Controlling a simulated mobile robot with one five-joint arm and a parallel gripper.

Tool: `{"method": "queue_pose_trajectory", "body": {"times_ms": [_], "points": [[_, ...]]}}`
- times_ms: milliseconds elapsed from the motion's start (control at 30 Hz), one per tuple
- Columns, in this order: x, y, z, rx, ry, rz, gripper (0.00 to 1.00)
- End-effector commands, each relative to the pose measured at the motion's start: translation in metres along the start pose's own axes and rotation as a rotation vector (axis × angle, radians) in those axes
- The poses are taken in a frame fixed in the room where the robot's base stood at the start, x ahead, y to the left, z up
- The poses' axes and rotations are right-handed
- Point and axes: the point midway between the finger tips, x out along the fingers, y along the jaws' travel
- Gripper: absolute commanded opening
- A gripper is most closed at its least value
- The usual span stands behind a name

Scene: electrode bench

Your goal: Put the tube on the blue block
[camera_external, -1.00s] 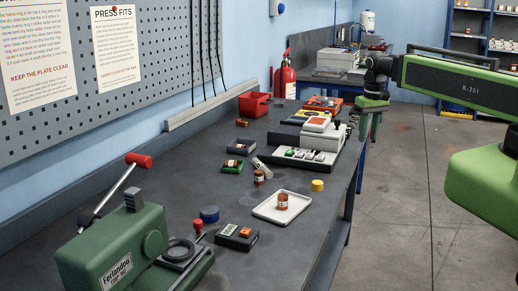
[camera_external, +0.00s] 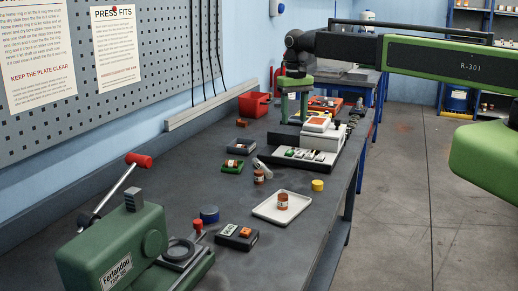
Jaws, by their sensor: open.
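A pale, short tube-like cylinder (camera_external: 261,164) lies tilted on the dark bench, beside a green block (camera_external: 232,166) and just behind a small brown bottle (camera_external: 259,177). A blue piece (camera_external: 209,214) stands nearer the front of the bench; it looks round, and I cannot tell whether it is the blue block. My gripper (camera_external: 294,119) points down over the far part of the bench, with its two fingers apart and nothing visible between them. It is behind and to the right of the pale cylinder, clear of it.
A white tray (camera_external: 262,210) holds a brown bottle. A white-and-grey device (camera_external: 320,140) and a red bin (camera_external: 254,105) are close to my gripper.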

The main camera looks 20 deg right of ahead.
Motion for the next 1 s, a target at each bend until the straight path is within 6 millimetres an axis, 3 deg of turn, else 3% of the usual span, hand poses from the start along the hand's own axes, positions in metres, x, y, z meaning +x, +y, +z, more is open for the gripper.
{"method": "queue_pose_trajectory", "body": {"times_ms": [33,100,233,400,533,1000], "points": [[-0.015,-0.045,-0.015,-0.008,0.0,0.0,0.51],[-0.02,-0.086,-0.018,-0.005,0.0,0.001,0.51],[-0.024,-0.124,-0.017,0.001,0.0,0.001,0.51],[-0.02,-0.127,-0.015,0.004,0.0,0.0,0.51],[-0.005,-0.126,-0.015,0.003,0.0,0.0,0.51],[0.092,-0.125,-0.015,0.003,0.0,0.0,0.51]]}}
